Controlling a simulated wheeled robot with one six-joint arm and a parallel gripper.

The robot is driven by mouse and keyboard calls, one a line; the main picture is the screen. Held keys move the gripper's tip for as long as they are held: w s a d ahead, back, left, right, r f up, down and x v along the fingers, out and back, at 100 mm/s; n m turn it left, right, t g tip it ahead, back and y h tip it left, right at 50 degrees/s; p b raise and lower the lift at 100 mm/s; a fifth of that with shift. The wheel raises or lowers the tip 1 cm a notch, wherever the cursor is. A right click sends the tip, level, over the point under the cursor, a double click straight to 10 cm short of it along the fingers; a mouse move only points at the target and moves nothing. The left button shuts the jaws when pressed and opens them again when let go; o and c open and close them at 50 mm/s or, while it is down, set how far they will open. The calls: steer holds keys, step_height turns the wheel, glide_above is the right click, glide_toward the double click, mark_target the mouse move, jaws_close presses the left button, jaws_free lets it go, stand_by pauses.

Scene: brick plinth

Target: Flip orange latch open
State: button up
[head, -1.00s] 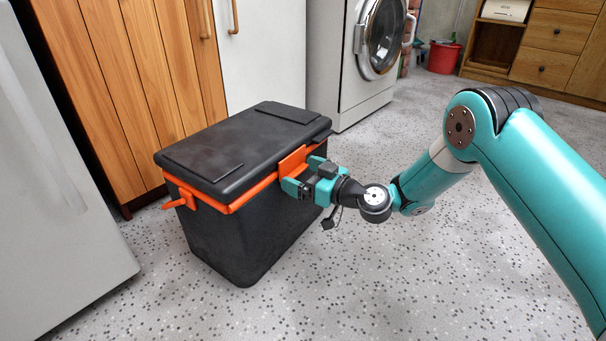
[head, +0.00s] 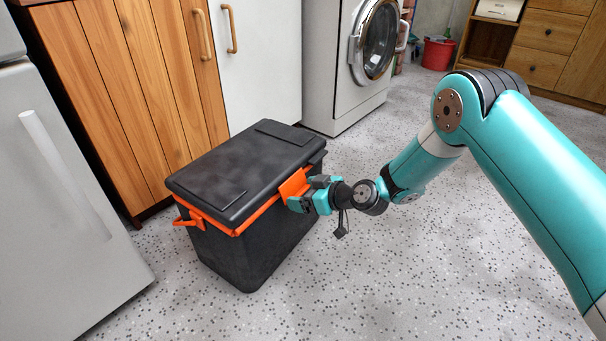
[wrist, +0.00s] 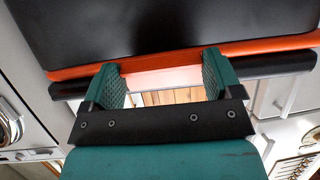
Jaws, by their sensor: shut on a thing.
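The black cooler box (head: 262,252) stands on the floor with its dark lid (head: 245,165) closed and an orange band under the lid. The orange latch (head: 293,184) sits on the box's right-hand long side, and its plate appears tilted outward from the wall. My gripper (head: 308,194) is at the latch, shut on it. In the wrist view, the two teal fingers of my gripper (wrist: 163,78) stand on either side of the orange latch (wrist: 160,77), below the black lid. The latch's lower edge is partly hidden by the fingers.
An orange handle (head: 186,221) sticks out at the box's near left end. A grey fridge (head: 70,190) stands at left, a wooden cabinet (head: 135,90) behind the box, and a washing machine (head: 345,70) at the back. Speckled floor is clear in front and to the right.

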mark_target(302, 193)
steer(key=r+g+h+p, duration=0.1)
steer(key=p, duration=0.1)
steer(key=r+h+p, duration=0.1)
steer(key=p, duration=0.2)
steer(key=r+g+h+p, duration=0.1)
steer(key=h+p, duration=0.1)
steer(key=shift+s+d+g+p, duration=0.25)
steer(key=shift+d+g+p, duration=0.05)
steer(key=shift+p, duration=0.05)
steer(key=shift+w+r+g+h+p, duration=0.1)
steer(key=shift+r+g+h+p, duration=0.25)
steer(key=shift+g+h+p, duration=0.45)
steer(key=shift+r+g+h+p, duration=0.3)
steer(key=shift+g+h+p, duration=0.1)
steer(key=shift+h+p, duration=0.7)
steer(key=o, duration=0.7)
steer(key=shift+o, duration=0.2)
steer(key=p+v, duration=0.6)
steer(key=v, duration=1.1)
steer(key=shift+a+r+p, duration=0.2)
steer(key=shift+r+p, duration=0.05)
steer(key=shift+p, duration=0.1)
